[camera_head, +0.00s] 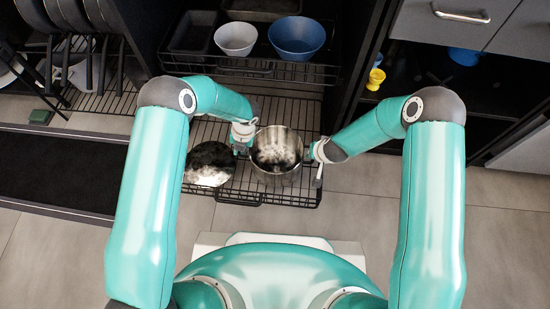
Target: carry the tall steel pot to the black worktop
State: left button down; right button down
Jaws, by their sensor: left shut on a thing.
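The tall steel pot (277,172) stands upright at the lower wire rack, its open top facing me. My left gripper (243,148) is at the left side of the pot's rim and is shut on it; its fingertips are small and partly hidden. My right gripper (318,176) is at the right of the pot, close beside it. Its fingers are too small to tell whether they are open or touch the pot. I cannot make out the black worktop for certain.
A shiny lid or pan (208,164) lies on the rack left of the pot. A white bowl (236,38) and a blue bowl (297,37) sit on the upper rack (260,68). Yellow cups (375,79) stand in the right cabinet. A dark mat (55,172) lies at left.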

pick_arm(q)
jog(key=shift+r, duration=0.2)
pick_arm(e)
jog(key=shift+r, duration=0.2)
